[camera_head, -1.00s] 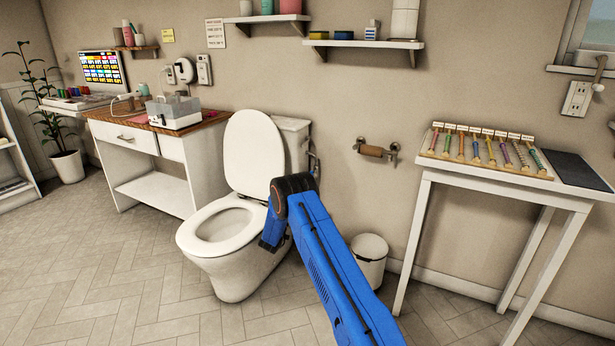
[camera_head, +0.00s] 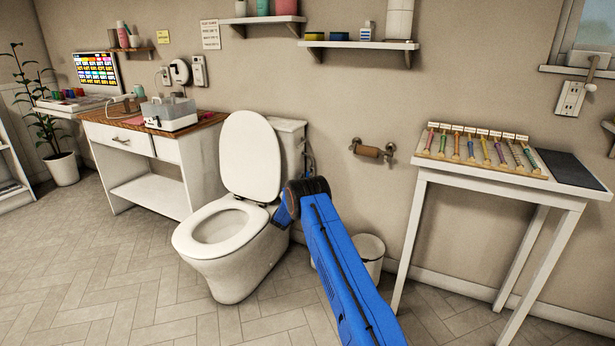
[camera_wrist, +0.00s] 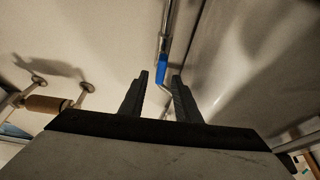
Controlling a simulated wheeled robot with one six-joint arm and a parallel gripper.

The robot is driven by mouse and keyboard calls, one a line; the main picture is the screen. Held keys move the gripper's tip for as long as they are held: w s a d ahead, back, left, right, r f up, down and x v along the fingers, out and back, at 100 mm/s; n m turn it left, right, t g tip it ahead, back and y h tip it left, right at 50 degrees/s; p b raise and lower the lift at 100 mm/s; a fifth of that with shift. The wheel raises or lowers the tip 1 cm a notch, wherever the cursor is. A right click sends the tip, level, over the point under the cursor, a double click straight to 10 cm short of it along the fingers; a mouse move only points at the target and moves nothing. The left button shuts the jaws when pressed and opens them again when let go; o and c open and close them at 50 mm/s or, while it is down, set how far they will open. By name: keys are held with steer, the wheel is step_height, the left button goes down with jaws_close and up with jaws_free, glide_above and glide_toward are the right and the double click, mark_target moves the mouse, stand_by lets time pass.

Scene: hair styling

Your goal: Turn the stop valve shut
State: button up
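In the wrist view, a blue lever (camera_wrist: 162,68) sits on a bare metal pipe (camera_wrist: 167,28) against the wall; it looks like the stop valve's handle. My gripper (camera_wrist: 159,80) is open, with one dark finger on each side of the picture gap in which the lever shows. No contact between fingers and lever shows, and the depth between them is hard to tell. In the head view, the white toilet (camera_head: 232,262) stands with its lid up, and my blue arm reaches to its right side.
The toilet's pale side (camera_wrist: 245,60) is close on the right in the wrist view. A paper roll holder (camera_head: 370,151) is on the wall to the right. A white bin (camera_head: 370,250) stands partly behind my arm. A white side table (camera_head: 425,180) is further right.

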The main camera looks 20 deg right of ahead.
mark_target(307, 176)
steer(key=shift+x, duration=2)
jaws_close()
